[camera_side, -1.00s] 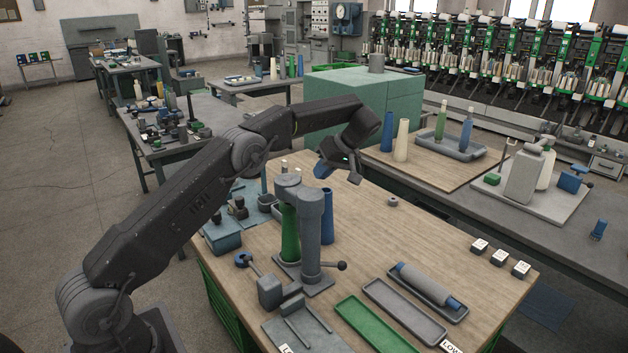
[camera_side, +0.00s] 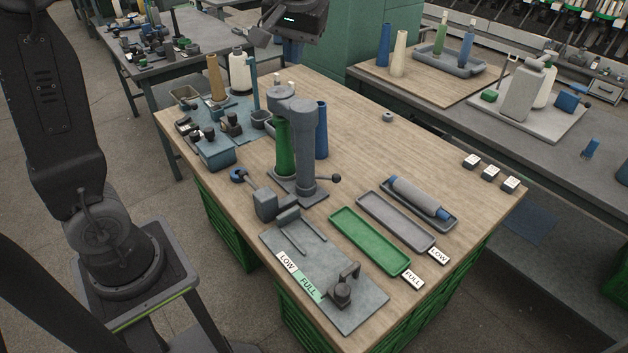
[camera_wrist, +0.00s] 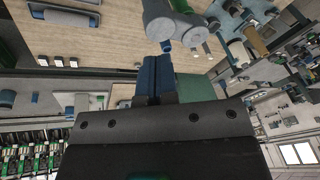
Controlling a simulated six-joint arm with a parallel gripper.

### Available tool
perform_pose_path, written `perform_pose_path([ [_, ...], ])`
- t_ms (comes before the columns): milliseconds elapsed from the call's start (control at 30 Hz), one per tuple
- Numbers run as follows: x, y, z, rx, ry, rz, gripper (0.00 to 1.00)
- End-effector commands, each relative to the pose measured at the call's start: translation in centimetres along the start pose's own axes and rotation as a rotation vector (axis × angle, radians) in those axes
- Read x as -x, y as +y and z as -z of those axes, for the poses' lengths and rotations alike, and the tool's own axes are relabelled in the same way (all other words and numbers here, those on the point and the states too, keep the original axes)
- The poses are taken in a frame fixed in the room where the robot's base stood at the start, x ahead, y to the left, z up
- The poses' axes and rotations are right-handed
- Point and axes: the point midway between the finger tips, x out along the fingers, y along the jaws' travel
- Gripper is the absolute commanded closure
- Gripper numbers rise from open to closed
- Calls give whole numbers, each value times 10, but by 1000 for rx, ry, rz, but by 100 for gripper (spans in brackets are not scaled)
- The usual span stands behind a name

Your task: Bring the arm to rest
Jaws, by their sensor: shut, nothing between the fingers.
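My gripper (camera_side: 292,48) is at the top of the side view, pointing down above the far edge of the wooden bench (camera_side: 372,140), behind the winder. Much of my arm is cut off by the frame. In the wrist view the two blue fingers (camera_wrist: 153,78) are together with nothing between them. The grey winder (camera_side: 306,150) stands upright on the bench with a green cone (camera_side: 283,150) and a blue cone (camera_side: 321,130) beside its columns. Its top also shows in the wrist view (camera_wrist: 172,22), beyond the fingertips. My gripper appears apart from everything.
A grey tray (camera_side: 446,226) holds a grey and blue roll. An empty green tray (camera_side: 370,241) and an empty grey tray (camera_side: 396,222) lie beside it. A grey plate (camera_side: 350,316) with LOW and FULL labels is in front. Tan and white cones (camera_side: 216,78) stand at left.

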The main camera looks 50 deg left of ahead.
Motion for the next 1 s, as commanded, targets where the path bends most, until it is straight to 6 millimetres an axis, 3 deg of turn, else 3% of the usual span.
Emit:
perform_pose_path([
  [33,8,-5,-20,-48,20,-38,100],
  [233,16,-19,-96,-240,103,-181,100],
  [400,5,-30,-157,-381,189,-282,100],
  [500,-5,-34,-184,-441,232,-323,100],
  [700,-18,-36,-210,-503,281,-363,100],
  [1000,-20,-37,-212,-510,284,-366,100],
])
